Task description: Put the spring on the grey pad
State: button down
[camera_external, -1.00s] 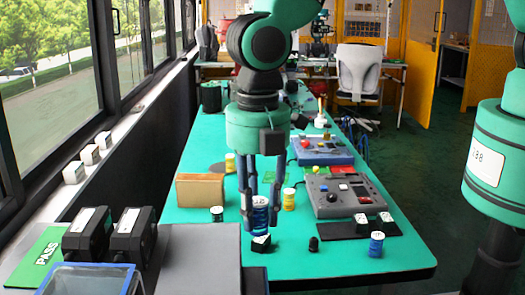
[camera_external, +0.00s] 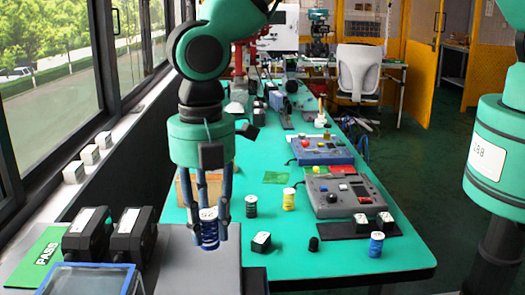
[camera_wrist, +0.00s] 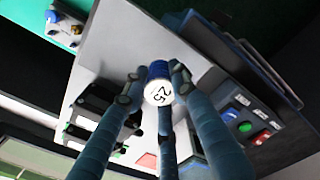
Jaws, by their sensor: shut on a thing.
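My gripper (camera_external: 208,222) is shut on a blue spring with a white top (camera_external: 208,236). It holds the spring upright, near the far edge of the grey panel (camera_external: 190,262) at front left. In the wrist view the spring's white top (camera_wrist: 158,92) reads "25" and sits between the fingers, with the grey panel (camera_wrist: 125,45) beneath. I cannot tell the height above it. Another blue spring (camera_external: 376,246) stands at the right of the green table, and a yellow one (camera_external: 289,200) near the middle.
Two black devices (camera_external: 130,237) and a green PASS sheet (camera_external: 42,250) lie left of the gripper. A blue-rimmed bin (camera_external: 95,280) is in front. On the table are a dark spring (camera_external: 251,206), a black block (camera_external: 261,241) and a grey control box (camera_external: 345,195).

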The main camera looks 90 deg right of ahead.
aim_at(210, 240)
jog(key=shift+f+p, duration=0.5)
jog(key=shift+f, duration=1.25)
jog(key=shift+f, duration=0.2)
jog(key=c, duration=1.4)
grip_release()
jog(key=shift+r, duration=0.25)
jog(key=shift+r+b, duration=1.05)
jog(key=shift+r, duration=4.9)
